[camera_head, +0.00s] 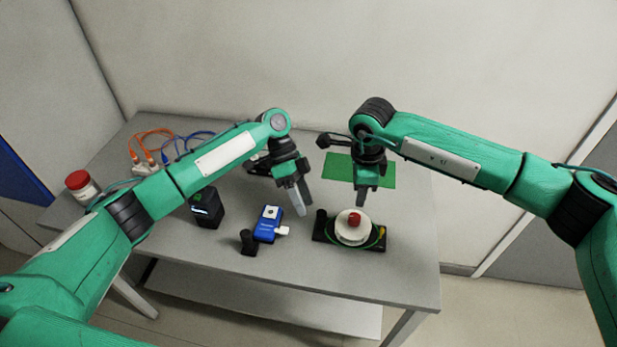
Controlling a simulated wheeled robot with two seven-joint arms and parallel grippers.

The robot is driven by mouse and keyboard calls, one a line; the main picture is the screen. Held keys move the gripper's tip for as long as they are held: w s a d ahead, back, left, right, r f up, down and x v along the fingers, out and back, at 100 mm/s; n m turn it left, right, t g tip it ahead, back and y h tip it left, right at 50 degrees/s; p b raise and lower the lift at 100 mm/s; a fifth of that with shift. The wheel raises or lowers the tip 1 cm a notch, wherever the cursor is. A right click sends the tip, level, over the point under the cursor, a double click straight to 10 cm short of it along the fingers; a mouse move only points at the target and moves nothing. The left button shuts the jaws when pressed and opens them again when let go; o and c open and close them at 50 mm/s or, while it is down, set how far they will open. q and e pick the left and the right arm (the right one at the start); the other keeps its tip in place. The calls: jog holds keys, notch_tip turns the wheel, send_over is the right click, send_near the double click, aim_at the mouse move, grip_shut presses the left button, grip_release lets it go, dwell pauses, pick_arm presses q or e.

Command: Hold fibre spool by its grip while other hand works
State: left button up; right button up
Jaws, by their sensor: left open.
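The fibre spool (353,236) is a white round reel with green fibre around it and a red knob (355,218) on top. It sits on a black base (321,236) near the table's front right. A dark upright post, which may be the grip, stands at the base's left end. My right gripper (362,196) points down just behind and above the spool, apart from it; its jaw gap is not clear. My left gripper (301,203) is open and empty, pointing down behind and right of the blue device (268,224).
A black post (248,243) stands left of the blue device. A black box (207,209), a red-lidded jar (81,186), and orange cables (150,136) and blue cables (190,141) are at the left. A green mat (339,168) lies behind my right gripper. The table's (400,280) front right is clear.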

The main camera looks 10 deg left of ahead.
pick_arm(q)
jog(key=w+r+m+t+y, duration=0.2)
jog(key=w+m+t, duration=0.15)
jog(key=m, duration=0.45)
send_near(324, 230)
jog(key=x, duration=0.7)
